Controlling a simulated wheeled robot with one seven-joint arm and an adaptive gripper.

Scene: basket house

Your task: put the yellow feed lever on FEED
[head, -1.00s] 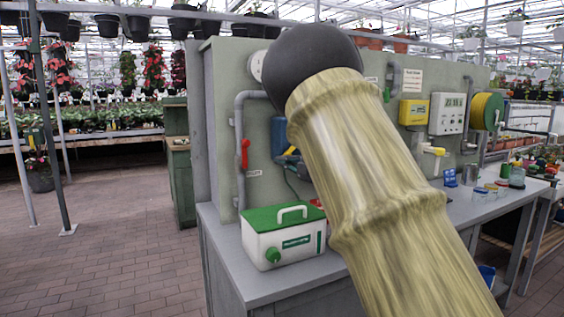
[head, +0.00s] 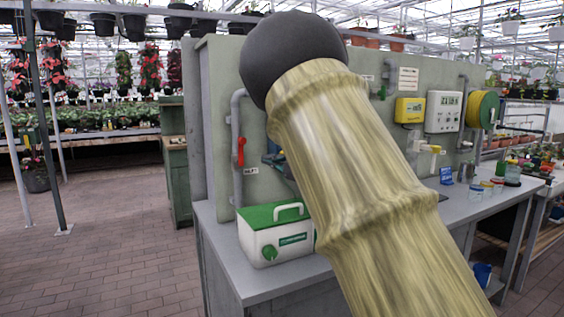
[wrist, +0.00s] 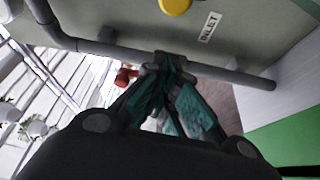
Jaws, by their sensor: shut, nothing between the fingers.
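A rounded yellow part (wrist: 175,5) shows at the top edge of the wrist view, cut off by the frame. I cannot tell whether it is the yellow feed lever. My gripper (wrist: 168,62) has its teal fingers together and empty, below the yellow part and apart from it in the picture. Its tips are by the grey pipe (wrist: 215,73). In the head view my arm covers the middle of the panel. Only a small blue-teal patch shows beside my arm. No FEED mark is readable.
A red valve handle (head: 241,151) is on the pipe at the panel's left, above an INLET label (head: 251,170). A white box with a green lid (head: 275,233) stands on the grey bench (head: 228,251). Yellow and white boxes hang farther right. Jars and cups stand on the bench's right part.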

